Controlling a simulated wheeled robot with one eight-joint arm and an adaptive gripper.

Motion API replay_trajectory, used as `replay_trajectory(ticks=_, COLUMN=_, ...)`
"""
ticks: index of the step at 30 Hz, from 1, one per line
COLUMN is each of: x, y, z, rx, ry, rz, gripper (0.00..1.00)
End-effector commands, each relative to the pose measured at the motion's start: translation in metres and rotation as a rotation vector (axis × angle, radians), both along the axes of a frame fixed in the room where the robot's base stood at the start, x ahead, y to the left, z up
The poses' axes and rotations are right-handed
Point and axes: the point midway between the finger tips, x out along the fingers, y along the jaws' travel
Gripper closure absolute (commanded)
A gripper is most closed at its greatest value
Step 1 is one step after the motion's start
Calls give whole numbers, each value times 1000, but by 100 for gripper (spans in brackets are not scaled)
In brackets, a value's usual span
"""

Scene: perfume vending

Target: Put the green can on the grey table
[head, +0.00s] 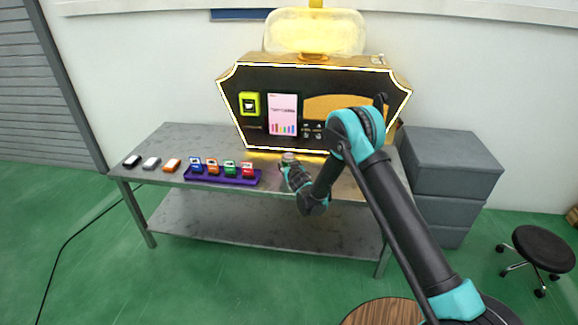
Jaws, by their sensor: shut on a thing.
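The grey table (190,142) is a metal bench with a lower shelf, standing against the wall. My gripper (289,164) is over the front middle of the tabletop, to the right of the purple tray. It is shut on a small can with a greyish-green top (289,156), which I take to be the green can. My fingers and wrist hide most of the can. I cannot tell whether its base touches the tabletop.
A purple tray (222,181) holds several small coloured items at the table's front. Black, white and orange items lie left of it. A black perfume machine (260,110) with lit edges stands behind. Grey drawers (450,165) and a black stool (545,246) are to the right.

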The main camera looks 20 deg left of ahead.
Motion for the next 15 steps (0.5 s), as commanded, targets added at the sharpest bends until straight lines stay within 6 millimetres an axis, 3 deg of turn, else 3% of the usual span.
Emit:
replay_trajectory(ticks=9, x=0, y=0, z=-2, rx=1, ry=-1, rz=0, gripper=88)
replay_trajectory(ticks=10, x=0, y=0, z=-2, rx=0, ry=0, rz=0, gripper=43)
replay_trajectory(ticks=15, x=0, y=0, z=-2, rx=0, ry=0, rz=0, gripper=24)
